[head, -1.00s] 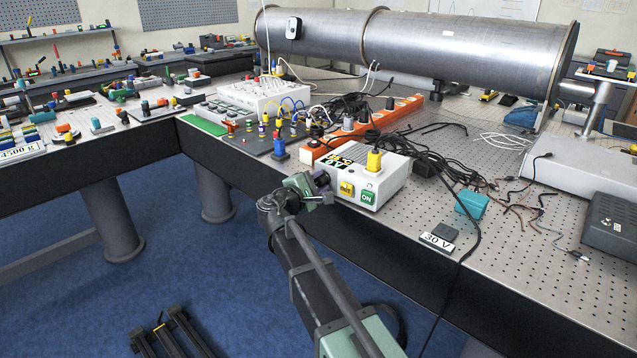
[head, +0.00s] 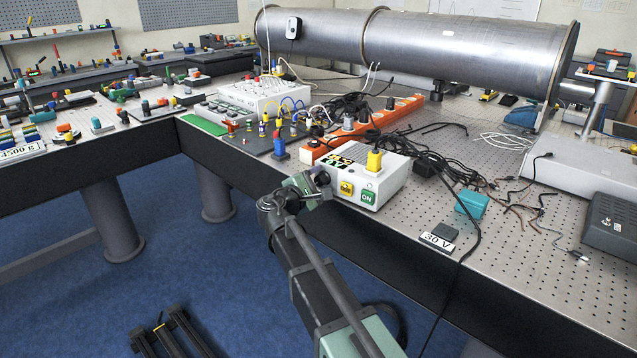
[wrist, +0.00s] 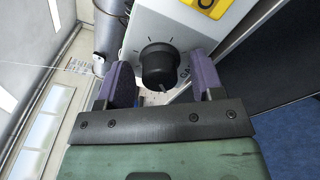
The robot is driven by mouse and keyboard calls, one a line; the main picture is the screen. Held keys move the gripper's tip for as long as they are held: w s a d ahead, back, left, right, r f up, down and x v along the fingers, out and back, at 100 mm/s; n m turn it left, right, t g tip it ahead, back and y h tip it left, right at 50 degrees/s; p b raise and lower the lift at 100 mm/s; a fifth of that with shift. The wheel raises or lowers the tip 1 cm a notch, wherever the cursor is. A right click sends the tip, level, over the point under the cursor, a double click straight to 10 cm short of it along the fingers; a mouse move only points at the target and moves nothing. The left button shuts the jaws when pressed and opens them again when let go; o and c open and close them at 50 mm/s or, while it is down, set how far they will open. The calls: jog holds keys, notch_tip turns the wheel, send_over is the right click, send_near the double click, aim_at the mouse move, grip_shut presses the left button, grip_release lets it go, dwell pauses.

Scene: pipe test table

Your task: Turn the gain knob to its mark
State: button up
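The gain knob (wrist: 158,62) is black and round in the wrist view, on the pale face of the box (wrist: 190,30). Short dark ticks surround it, and a small light line shows at its lower edge. A label beside it is partly hidden. My gripper (wrist: 162,82) is open, with one purple finger on each side of the knob and gaps visible between. I cannot tell how deep the fingers reach. In the head view, my gripper (head: 318,182) is at the left front end of the white box (head: 377,190); the knob is hidden there.
The box carries a yellow block (head: 374,160) on top and a green ON button (head: 368,197) beside a yellow one (head: 346,188). An orange power strip (head: 345,138) and dark cables (head: 440,165) lie behind. A black cable hangs over the table edge at right.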

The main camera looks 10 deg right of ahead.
jog(key=v, duration=1.1)
